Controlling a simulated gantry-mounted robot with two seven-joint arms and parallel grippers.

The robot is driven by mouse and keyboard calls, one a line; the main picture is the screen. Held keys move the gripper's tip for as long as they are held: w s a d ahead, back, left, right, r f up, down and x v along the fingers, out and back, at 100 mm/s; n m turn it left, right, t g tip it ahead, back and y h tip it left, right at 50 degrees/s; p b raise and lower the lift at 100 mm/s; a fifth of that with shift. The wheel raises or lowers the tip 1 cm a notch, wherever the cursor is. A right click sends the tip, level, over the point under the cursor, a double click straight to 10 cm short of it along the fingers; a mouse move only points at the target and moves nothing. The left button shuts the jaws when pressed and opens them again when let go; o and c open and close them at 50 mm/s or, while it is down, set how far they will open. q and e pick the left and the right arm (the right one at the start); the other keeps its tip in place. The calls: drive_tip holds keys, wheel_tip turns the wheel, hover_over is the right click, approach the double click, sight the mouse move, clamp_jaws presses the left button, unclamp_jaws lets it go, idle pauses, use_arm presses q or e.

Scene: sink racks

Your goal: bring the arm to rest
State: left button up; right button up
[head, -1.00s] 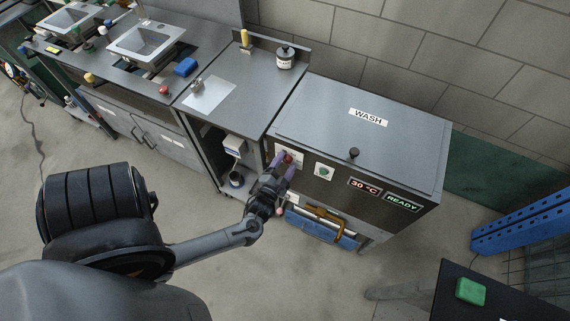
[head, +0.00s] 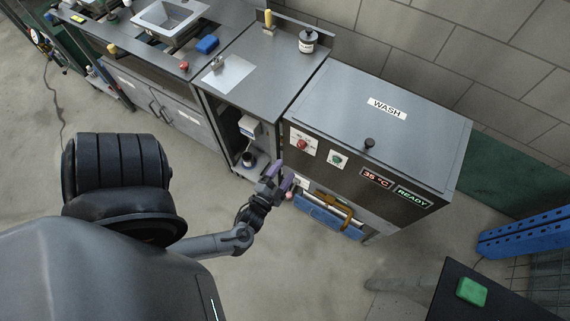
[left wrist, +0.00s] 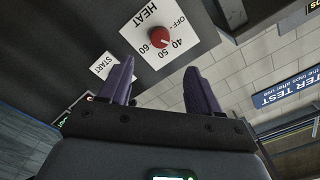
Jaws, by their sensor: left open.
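My left gripper (head: 281,181), with purple fingers, is in front of the wash machine (head: 358,115), below and left of its red heat knob (head: 302,144). It is open with nothing between the fingers, and apart from the knob. In the left wrist view the open fingers (left wrist: 160,82) frame part of the dark front panel. The red knob (left wrist: 160,37) sits on a white HEAT plate (left wrist: 183,25) beyond them, and a START label (left wrist: 103,66) shows beside the left finger. My right gripper is in neither view.
The machine's display (head: 376,178) reads 35 °C, and the one beside it reads READY. A blue tray (head: 328,214) with a yellow-brown handle sits low at its front. A bench with a sink (head: 170,18) stands left. A dark table with a green block (head: 471,291) is lower right. Floor is open between.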

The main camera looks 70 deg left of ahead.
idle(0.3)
use_arm(q)
drive_tip(key=w+d+r+h, duration=0.3)
drive_tip(key=w+r, duration=0.4)
drive_tip(key=r, duration=0.1)
drive_tip(key=s+d+r+g+h, duration=0.1)
drive_tip(key=d+r+g+h, duration=0.1)
drive_tip(key=d+g+h, duration=0.3)
drive_tip(key=d+r+g+h, duration=0.1)
drive_tip(key=d+r+h, duration=0.15)
drive_tip(key=d, duration=0.55)
drive_tip(key=s+f+g, duration=0.1)
drive_tip(key=s+g, duration=0.4)
drive_tip(key=s, duration=0.3)
wheel_tip(320, 180, up, 29)
drive_tip(key=p, duration=2.9)
drive_tip(key=shift+s+d+f+n, duration=0.15)
drive_tip(key=shift+d+f+n, duration=0.05)
drive_tip(key=shift+d+n, duration=0.1)
